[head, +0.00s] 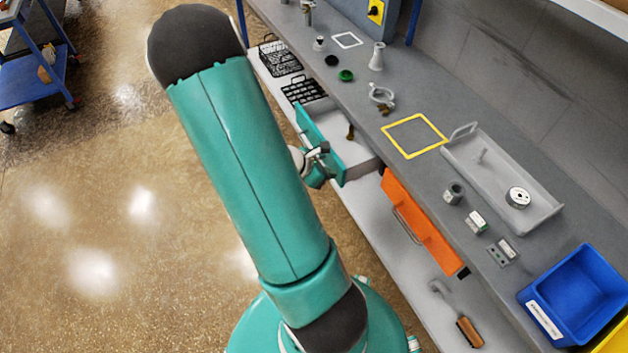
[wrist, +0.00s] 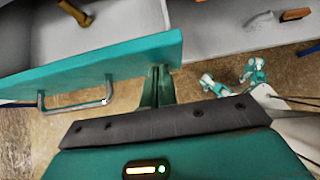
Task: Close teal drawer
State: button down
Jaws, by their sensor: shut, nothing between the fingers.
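The teal drawer (head: 313,127) is pulled out from under the grey workbench, and its light interior shows in the head view. A small brass-coloured part lies inside it. In the wrist view its teal front panel (wrist: 95,71) crosses the upper left, with a metal bar handle (wrist: 75,108) on its outer face. My gripper (head: 325,149) is shut and empty at the outer side of the drawer front. In the wrist view the fingers (wrist: 158,72) are by the panel's right end. I cannot tell whether they touch it. My arm hides part of the floor.
An orange drawer (head: 418,225) stands to the right, under the bench. The bench top (head: 395,105) holds a grey tray (head: 475,185), a blue bin (head: 575,300) and small parts. A brush (head: 468,330) lies on the lower shelf.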

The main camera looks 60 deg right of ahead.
send_over(361, 159)
jog(key=s+a, duration=0.1)
jog(key=a, duration=0.3)
jog(key=shift+s+a, duration=0.1)
jog(key=shift+s, duration=0.1)
jog(key=shift+s+d, duration=0.2)
jog(key=shift+d, duration=0.05)
jog(key=shift+s+d+r, duration=0.1)
jog(key=shift+s, duration=0.05)
jog(key=shift+w+a, duration=0.25)
jog(key=shift+a, duration=0.05)
jog(key=w+a, duration=0.1)
jog(key=a, duration=0.1)
jog(key=w+a, duration=0.1)
jog(key=shift+w+a, duration=0.3)
jog(key=shift+a, duration=0.05)
jog(key=v, duration=0.9)
jog(key=shift+r, duration=0.25)
jog(key=shift+w+a, duration=0.15)
